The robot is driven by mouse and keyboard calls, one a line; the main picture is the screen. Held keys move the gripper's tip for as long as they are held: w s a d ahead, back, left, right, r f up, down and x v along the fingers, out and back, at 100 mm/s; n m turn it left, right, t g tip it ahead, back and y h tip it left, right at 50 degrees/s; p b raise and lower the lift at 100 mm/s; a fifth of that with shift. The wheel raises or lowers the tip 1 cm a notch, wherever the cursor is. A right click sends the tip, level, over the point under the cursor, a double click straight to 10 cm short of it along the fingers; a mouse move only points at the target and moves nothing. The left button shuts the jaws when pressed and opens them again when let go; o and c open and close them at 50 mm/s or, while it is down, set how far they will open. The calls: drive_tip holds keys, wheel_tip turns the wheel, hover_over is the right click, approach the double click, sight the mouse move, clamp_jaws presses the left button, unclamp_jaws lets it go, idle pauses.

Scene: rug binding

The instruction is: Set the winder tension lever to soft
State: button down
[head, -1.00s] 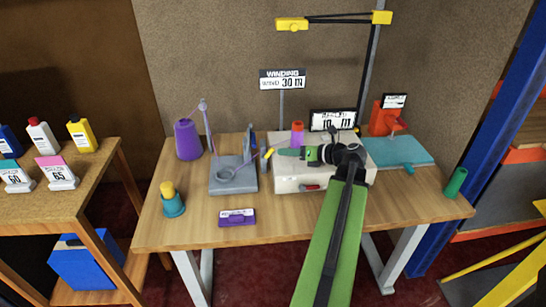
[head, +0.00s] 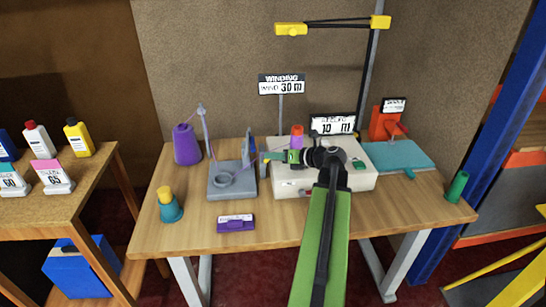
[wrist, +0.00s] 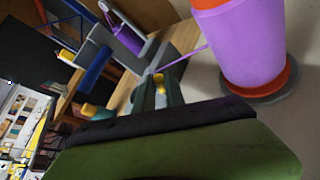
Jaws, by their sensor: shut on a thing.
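The winder (head: 330,183) is a pale grey box on the wooden table, with a purple and orange cone (head: 297,137) standing on it. My gripper (head: 268,158) reaches left across the winder's top. It is shut on a small yellow knob (head: 263,157), which appears to be the tension lever's tip, at the winder's left edge. In the wrist view the yellow knob (wrist: 159,80) sits between my fingertips (wrist: 158,92), beside the purple cone (wrist: 240,45). The lever's shaft is mostly hidden, and I cannot read any soft marking.
A grey stand with a ring (head: 222,183) is just left of the winder. A teal plate (head: 400,158) lies right.

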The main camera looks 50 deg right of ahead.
drive_tip(key=shift+w+a+r+p, duration=0.15)
drive_tip(key=shift+r+p, duration=0.35)
drive_tip(key=shift+p, duration=0.5)
drive_tip(key=shift+a+g+p, duration=0.1)
drive_tip(key=shift+g+p, duration=0.3)
drive_tip(key=shift+f+n+h, duration=0.3)
drive_tip(key=c, duration=1.4)
unclamp_jaws()
drive_tip(key=shift+r, duration=0.1)
